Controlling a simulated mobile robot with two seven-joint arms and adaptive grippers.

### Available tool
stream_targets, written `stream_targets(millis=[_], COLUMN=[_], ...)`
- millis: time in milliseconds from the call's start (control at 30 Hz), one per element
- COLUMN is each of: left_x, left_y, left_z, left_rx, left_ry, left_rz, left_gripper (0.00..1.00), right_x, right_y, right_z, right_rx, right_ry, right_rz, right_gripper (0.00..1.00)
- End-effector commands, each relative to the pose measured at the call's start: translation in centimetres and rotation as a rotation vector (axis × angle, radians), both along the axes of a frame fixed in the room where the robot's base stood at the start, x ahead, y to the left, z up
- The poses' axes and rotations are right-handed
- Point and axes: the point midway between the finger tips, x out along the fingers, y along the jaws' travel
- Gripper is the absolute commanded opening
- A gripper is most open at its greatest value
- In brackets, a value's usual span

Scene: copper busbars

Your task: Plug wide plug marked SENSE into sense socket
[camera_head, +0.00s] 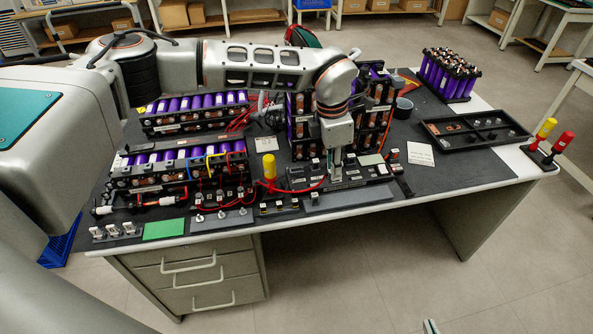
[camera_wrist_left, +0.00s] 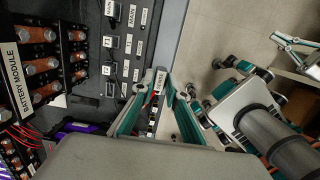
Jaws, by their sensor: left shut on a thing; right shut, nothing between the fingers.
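My left gripper (camera_head: 337,172) points down at the dark socket panel (camera_head: 298,182) near the table's front edge. In the left wrist view, the fingertips of my left gripper (camera_wrist_left: 156,92) are shut on a small plug (camera_wrist_left: 160,81) with a white label; its writing is too small to read surely. The panel (camera_wrist_left: 112,70) lies beside it, with labelled sockets in rows. The plug is close to the panel edge; contact cannot be told. My right gripper (camera_head: 430,326) shows only at the bottom edge of the head view, shut and empty, away from the table.
Purple battery modules (camera_head: 190,165) stand at the left. A taller battery module (camera_head: 375,110) stands behind the panel. A yellow-capped part (camera_head: 269,168) and red wires lie left of the panel. A black tray (camera_head: 475,130) sits at the right; dark mat (camera_head: 445,178) is bare before it.

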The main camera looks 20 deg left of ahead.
Motion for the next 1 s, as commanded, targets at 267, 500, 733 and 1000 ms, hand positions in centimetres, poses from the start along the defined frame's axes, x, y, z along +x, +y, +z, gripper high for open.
stream_targets(millis=[267, 500, 733, 1000], left_x=[1.8, 2.4, 3.6, 4.8], left_y=[4.3, 5.7, 8.7, 11.6], left_z=[0.2, 0.1, 0.2, 0.1], left_rx=[0.000, -0.001, 0.001, 0.000], left_ry=[-0.002, 0.000, -0.001, -0.001], left_rz=[0.005, 0.002, 0.005, 0.002], left_gripper=[0.00, 0.00, 0.00, 0.00], right_x=[0.3, 0.3, 0.4, 0.5], right_y=[0.0, 0.0, 0.0, 0.0], right_z=[1.1, 1.3, 1.8, 2.1], right_rx=[0.000, 0.001, 0.000, 0.000], right_ry=[-0.007, -0.010, -0.013, -0.015], right_rz=[0.000, 0.000, 0.000, -0.001], right_gripper=[0.00, 0.00, 0.00, 0.00])
